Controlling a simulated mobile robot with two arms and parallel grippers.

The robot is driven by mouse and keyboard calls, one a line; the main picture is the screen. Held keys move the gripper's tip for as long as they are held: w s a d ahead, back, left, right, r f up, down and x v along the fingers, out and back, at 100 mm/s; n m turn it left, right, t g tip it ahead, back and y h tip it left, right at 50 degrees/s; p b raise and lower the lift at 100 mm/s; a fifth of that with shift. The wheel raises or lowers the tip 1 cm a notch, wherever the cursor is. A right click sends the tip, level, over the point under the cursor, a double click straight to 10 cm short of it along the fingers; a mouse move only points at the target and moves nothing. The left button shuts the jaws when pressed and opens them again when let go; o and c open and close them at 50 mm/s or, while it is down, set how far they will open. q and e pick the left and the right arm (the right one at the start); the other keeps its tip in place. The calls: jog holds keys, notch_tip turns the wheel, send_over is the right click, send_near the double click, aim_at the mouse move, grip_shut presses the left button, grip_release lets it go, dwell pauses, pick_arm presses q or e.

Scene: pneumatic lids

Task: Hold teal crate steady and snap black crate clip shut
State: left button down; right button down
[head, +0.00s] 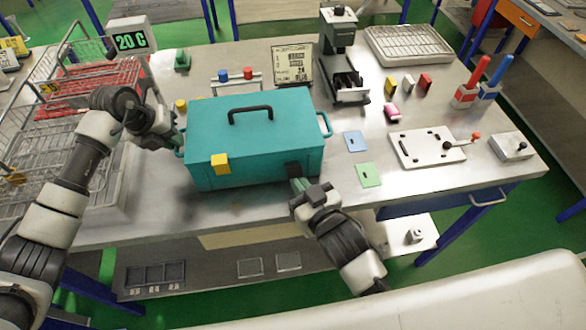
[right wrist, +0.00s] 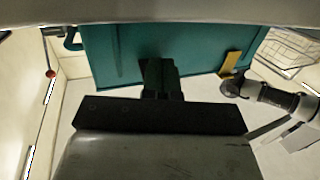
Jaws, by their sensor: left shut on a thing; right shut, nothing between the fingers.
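The teal crate (head: 250,150) stands on the metal table with its lid down and a black carry handle (head: 250,112) on top. The black clip (head: 292,170) is on the right of its front face; whether it lies flush I cannot tell. A yellow clip (head: 220,164) is at front left and also shows in the right wrist view (right wrist: 231,64). My left gripper (head: 177,140) is shut on the crate's left side handle. My right gripper (head: 297,184) is shut and empty, its fingertips at the black clip. In the right wrist view the dark fingers (right wrist: 161,82) mostly hide that clip.
A green card (head: 368,175) and a blue card (head: 355,141) lie right of the crate. A white plate with a lever (head: 427,147) is further right. A black press (head: 341,60) and a boxed label (head: 292,65) stand behind. Wire baskets (head: 85,80) are at left.

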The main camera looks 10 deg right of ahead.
aim_at(298, 172)
jog(key=shift+r, duration=1.05)
dwell(0.9)
jog(key=shift+w+r, duration=0.55)
jog(key=shift+r, duration=0.15)
dwell(1.0)
jog(key=shift+s, duration=0.1)
jog(key=shift+s, duration=2.4)
jog(key=v, duration=1.2)
